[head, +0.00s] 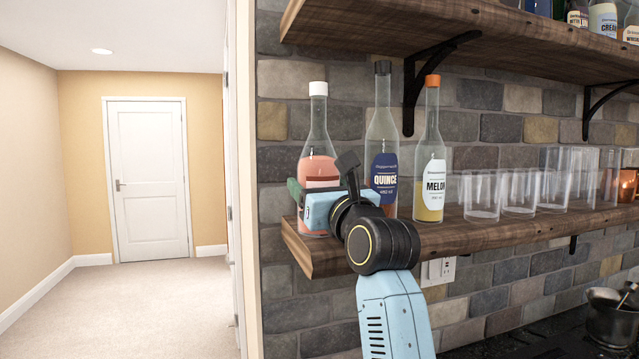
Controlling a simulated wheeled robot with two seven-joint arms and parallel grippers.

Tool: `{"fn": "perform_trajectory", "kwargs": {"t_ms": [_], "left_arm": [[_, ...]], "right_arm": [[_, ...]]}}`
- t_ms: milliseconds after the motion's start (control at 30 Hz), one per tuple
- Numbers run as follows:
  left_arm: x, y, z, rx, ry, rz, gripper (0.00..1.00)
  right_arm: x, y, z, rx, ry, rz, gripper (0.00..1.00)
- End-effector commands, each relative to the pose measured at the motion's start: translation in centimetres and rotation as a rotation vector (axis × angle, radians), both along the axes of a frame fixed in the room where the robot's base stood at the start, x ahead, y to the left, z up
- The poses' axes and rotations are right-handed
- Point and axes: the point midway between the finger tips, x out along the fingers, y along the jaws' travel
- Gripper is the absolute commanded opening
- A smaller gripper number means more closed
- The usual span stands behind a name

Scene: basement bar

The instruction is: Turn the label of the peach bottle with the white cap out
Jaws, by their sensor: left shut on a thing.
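The peach bottle (317,150) with the white cap stands upright at the left end of the lower wooden shelf (480,236). Its lower part is peach-coloured, with a pale band partly visible. No label text can be read on the side facing me. My left gripper (318,184) is shut on the bottle's lower body, with a dark green finger at its left side. The gripper and wrist hide part of the bottle's lower right. My right gripper is out of view.
The quince bottle (382,130) stands close to the right, partly behind my wrist. The melon bottle (433,140) is beyond it, then several clear glasses (482,195). An upper shelf (480,25) with a black bracket (412,85) overhangs. Open room lies left of the shelf end.

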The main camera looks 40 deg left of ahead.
Motion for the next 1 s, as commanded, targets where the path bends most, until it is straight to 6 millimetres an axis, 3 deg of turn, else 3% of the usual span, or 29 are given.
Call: {"fn": "perform_trajectory", "kwargs": {"t_ms": [100,133,233,567,1000], "left_arm": [[0.1,0.0,-0.1,-0.002,0.002,-0.001,0.45],[0.1,0.0,-0.1,-0.002,0.002,-0.001,0.68],[0.1,0.0,-0.1,-0.001,0.002,-0.001,0.81],[0.0,-0.3,-0.1,-0.001,0.001,-0.001,0.82],[-1.4,-4.4,-0.3,-0.001,0.004,-0.004,0.82]], "right_arm": [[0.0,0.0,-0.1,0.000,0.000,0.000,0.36],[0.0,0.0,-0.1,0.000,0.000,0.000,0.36],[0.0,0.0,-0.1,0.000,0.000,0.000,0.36],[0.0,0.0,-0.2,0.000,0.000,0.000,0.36],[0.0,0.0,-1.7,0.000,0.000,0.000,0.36]]}}
